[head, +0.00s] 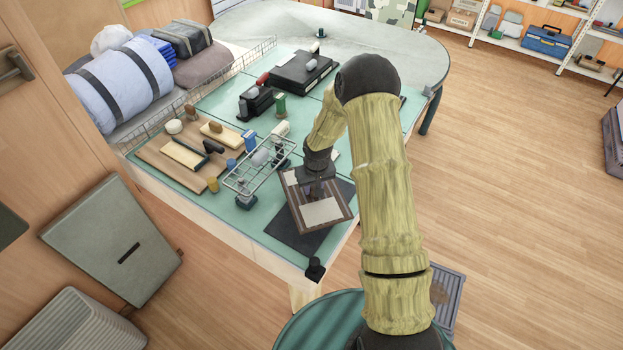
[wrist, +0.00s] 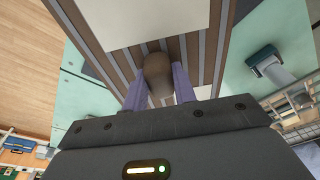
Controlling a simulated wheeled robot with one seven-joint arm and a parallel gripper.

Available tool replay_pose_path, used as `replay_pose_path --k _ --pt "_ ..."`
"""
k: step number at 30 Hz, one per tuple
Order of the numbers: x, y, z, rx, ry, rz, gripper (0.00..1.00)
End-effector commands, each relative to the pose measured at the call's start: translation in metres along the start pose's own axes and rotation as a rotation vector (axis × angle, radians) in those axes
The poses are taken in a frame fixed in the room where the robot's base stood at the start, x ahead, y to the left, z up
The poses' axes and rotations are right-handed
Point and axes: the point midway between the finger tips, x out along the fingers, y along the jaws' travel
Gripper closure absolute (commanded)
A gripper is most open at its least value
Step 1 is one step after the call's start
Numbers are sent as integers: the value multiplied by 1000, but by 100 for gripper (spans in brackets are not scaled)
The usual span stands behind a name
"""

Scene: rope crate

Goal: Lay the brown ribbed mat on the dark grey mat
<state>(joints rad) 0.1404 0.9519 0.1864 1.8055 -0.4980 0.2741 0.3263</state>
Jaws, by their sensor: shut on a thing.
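The brown ribbed mat (head: 297,196) is brown with grey stripes and has pale cream panels on it. It also fills the upper middle of the wrist view (wrist: 205,45). My gripper (head: 316,188) is shut on a rounded brown knob (wrist: 158,72) at the middle of the mat, with one finger on each side. The dark grey mat (head: 284,233) lies on the table's near corner. The ribbed mat is over it and hides much of it; dark grey shows at the left, front and right. I cannot tell whether the two touch.
A wire rack (head: 256,172) stands close left of the ribbed mat. A wooden board (head: 165,163) with brushes and blocks lies farther left. A small black block (head: 315,268) sits at the table's near corner. A black case (head: 300,72) lies farther back on the green table top (head: 225,98).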

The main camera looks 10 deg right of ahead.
Motion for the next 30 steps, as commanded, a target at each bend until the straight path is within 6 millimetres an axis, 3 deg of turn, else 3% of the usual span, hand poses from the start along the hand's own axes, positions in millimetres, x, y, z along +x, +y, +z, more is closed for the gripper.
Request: replay_pose_path --k 11,30 --pt "0 -1 1 -1 0 0 100" --pt "55 -2 9 -3 1 0 100"
